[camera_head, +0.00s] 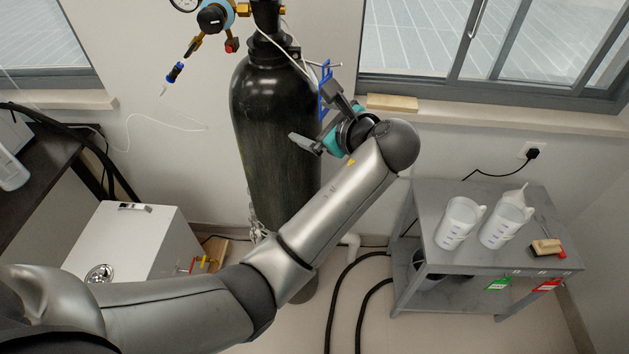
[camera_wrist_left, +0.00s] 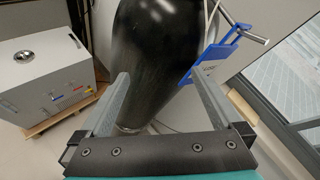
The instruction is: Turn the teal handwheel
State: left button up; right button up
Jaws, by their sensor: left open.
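The teal handwheel (camera_head: 214,18) looks like a round teal-and-dark knob on the brass regulator at the top left of the black gas cylinder (camera_head: 268,130). It is in the head view only. My left gripper (camera_head: 311,112) is open and empty at the cylinder's right side, below and to the right of the handwheel and well apart from it. In the left wrist view its two fingers (camera_wrist_left: 160,78) are spread, with the dark cylinder (camera_wrist_left: 150,45) beyond them. My right gripper is in neither view.
A blue tag-like piece (camera_head: 325,88) hangs beside the cylinder, close to my left gripper; it also shows in the wrist view (camera_wrist_left: 212,58). A gauge (camera_head: 185,3) adjoins the handwheel. A grey cart (camera_head: 450,268) with jugs stands right, a white box (camera_head: 140,240) left.

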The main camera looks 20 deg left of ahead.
pick_arm(q)
notch_tip(320, 180, down, 15)
jog(key=s+n+h+b, duration=0.1)
jog(key=h+b, duration=0.1)
jog(key=shift+d+f+g+h+b, duration=0.2)
jog(key=shift+g+h+b, duration=0.1)
jog(key=shift+b, duration=0.1)
jog(key=shift+s+f, duration=0.1)
